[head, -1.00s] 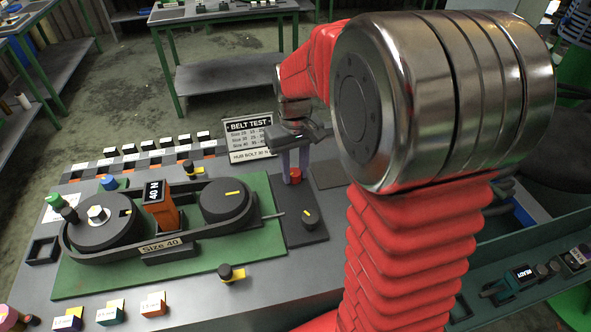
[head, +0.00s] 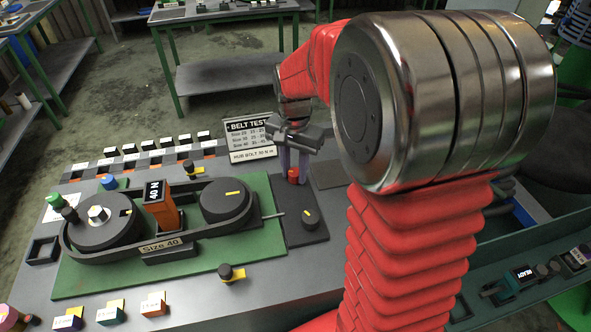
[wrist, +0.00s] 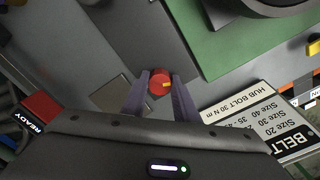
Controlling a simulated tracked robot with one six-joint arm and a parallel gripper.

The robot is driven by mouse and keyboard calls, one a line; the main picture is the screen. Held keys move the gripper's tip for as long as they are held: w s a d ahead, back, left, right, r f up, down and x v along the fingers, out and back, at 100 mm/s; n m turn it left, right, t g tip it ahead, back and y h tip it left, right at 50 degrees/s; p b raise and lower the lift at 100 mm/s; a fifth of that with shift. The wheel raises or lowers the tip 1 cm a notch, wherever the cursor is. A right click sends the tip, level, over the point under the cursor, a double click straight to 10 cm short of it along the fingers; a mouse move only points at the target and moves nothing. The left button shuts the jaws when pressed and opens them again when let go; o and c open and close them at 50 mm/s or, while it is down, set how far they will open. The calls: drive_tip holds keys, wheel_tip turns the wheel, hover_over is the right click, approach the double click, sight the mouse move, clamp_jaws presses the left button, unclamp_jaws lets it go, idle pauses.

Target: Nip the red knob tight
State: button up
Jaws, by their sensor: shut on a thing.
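The red knob (head: 293,174) stands on the dark plate at the right end of the belt rig. In the wrist view the knob (wrist: 159,81) shows a short yellow mark on its top. My gripper (head: 294,172) reaches down over it, its two purple-grey fingers on either side of the knob. In the wrist view the gripper (wrist: 160,88) is shut on the knob, with a finger at its left and right sides. The contact low on the knob is hidden.
A black knob (head: 311,216) with a yellow mark sits close in front on the same plate. The green board (head: 262,236) with two belted pulleys lies to the left. The BELT TEST sign (head: 249,137) stands just behind. A small yellow-and-black knob (head: 231,273) is nearer me.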

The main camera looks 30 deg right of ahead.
sight(294, 172)
drive_tip(key=shift+m, duration=0.6)
drive_tip(key=o, duration=1.1)
drive_tip(key=shift+c, duration=0.2)
drive_tip(key=shift+r, duration=0.1)
wheel_tip(294, 172, up, 14)
drive_tip(key=shift+f, duration=0.2)
